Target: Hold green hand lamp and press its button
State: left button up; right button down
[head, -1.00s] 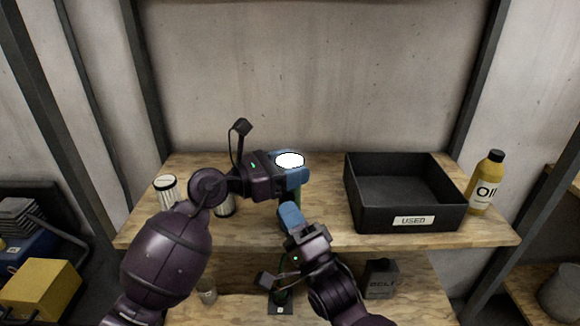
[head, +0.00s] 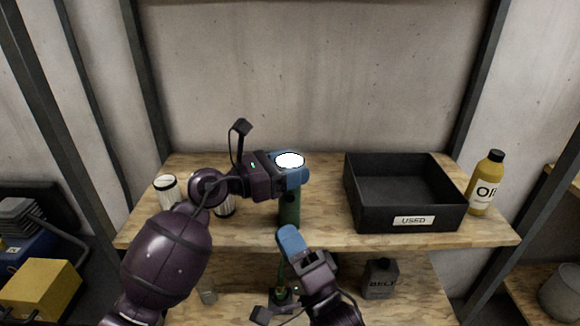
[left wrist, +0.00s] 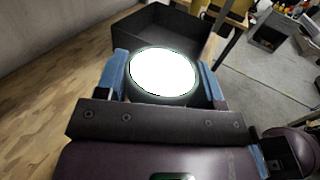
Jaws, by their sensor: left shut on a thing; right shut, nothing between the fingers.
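The green hand lamp (head: 290,208) stands upright above the wooden shelf, its lower body showing below my left gripper. Its round top glows bright white, and this lit face (left wrist: 164,74) also fills the space between the fingers in the left wrist view. My left gripper (head: 290,172) is shut on the lamp near its top, with a blue finger on each side. My right gripper (head: 290,240) is shut and empty, just below and in front of the lamp at the shelf's front edge, apart from it. The lamp's button cannot be made out.
A black bin (head: 368,215) labelled USED stands right of the lamp on the shelf (head: 330,236). A yellow oil bottle (head: 486,184) stands beyond it. White canisters (head: 166,188) stand at the left, partly behind my left arm.

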pick_arm(q)
jog(key=o, duration=1.1)
jog(key=shift+a, duration=0.15)
